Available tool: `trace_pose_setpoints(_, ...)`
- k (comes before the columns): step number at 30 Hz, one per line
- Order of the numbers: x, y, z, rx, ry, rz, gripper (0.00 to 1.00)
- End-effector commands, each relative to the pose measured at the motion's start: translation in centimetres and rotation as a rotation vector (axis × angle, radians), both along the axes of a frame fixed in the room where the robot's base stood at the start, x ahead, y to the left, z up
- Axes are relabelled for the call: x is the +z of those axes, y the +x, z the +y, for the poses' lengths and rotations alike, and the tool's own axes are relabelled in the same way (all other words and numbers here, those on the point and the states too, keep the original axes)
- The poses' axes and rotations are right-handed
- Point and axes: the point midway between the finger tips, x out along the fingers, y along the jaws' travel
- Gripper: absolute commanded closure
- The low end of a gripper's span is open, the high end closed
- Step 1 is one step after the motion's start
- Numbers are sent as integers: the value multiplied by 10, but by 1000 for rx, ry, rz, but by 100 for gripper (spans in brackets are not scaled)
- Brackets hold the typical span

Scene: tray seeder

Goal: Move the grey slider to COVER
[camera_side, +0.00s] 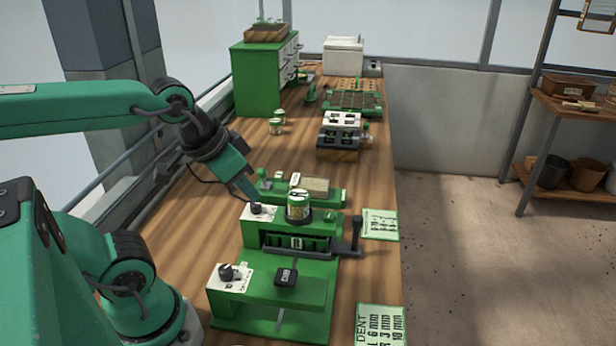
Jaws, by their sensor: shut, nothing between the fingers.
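The green tray seeder (318,288) stands on the wooden bench, with a front panel and a raised rear part. A dark grey bar with an upright handle (356,236) runs along its right side; this may be the grey slider, but I cannot tell for sure. A black block (286,277) with small white marks sits on the front panel. I cannot read the word COVER anywhere. My gripper (252,196) is shut and empty. It points down to the right, just above and behind the rear knob plate (258,211), apart from the handle and block.
A front knob plate (229,277) is at left. Behind are a green device with a tan pad (314,185), a black-and-white tray (341,126) and a green cabinet (256,82). Printed cards (380,225) lie at right.

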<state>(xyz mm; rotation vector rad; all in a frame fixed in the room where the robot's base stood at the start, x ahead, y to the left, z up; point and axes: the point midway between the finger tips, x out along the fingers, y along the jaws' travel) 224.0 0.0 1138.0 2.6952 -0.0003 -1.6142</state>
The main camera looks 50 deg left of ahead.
Motion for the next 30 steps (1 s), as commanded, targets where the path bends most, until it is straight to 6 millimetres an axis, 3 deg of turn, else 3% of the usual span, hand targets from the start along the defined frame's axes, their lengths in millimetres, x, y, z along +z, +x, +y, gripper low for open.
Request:
trace_pose_setpoints(11, 0, 0, 0, 0, 0, 0, 100)
trace_pose_setpoints(18, 2, 3, 0, -19, 9, 7, 57)
trace_pose_setpoints(23, 5, 14, -1, -87, 42, 33, 56)
trace_pose_setpoints(30, 12, 45, -5, -285, 127, 101, 56)
